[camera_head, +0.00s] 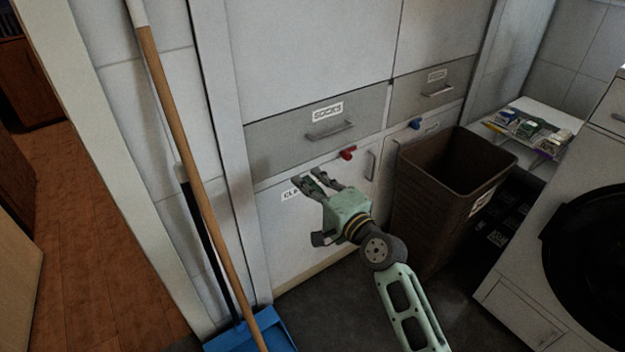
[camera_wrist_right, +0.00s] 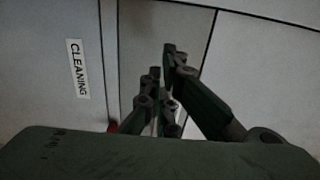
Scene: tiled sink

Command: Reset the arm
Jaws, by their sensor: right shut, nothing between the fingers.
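My right gripper (camera_head: 312,184) is in front of the lower cabinet door with the cleaning label, below the drawer labelled socks. Its arm comes up from the lower right. In the right wrist view the fingers of my right gripper (camera_wrist_right: 163,70) are together with nothing between them. The cabinet front (camera_wrist_right: 60,30) with its cleaning label (camera_wrist_right: 78,69) fills the background there. I cannot tell whether the fingertips touch the door. My left gripper is in neither view.
A brown bin (camera_head: 425,205) stands right of my arm, near a washing machine (camera_head: 540,270). A red knob (camera_head: 348,153) and a blue knob (camera_head: 415,124) sit under the drawers. A wooden broom handle (camera_head: 180,130) and blue dustpan (camera_head: 285,327) are at left. The floor between is clear.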

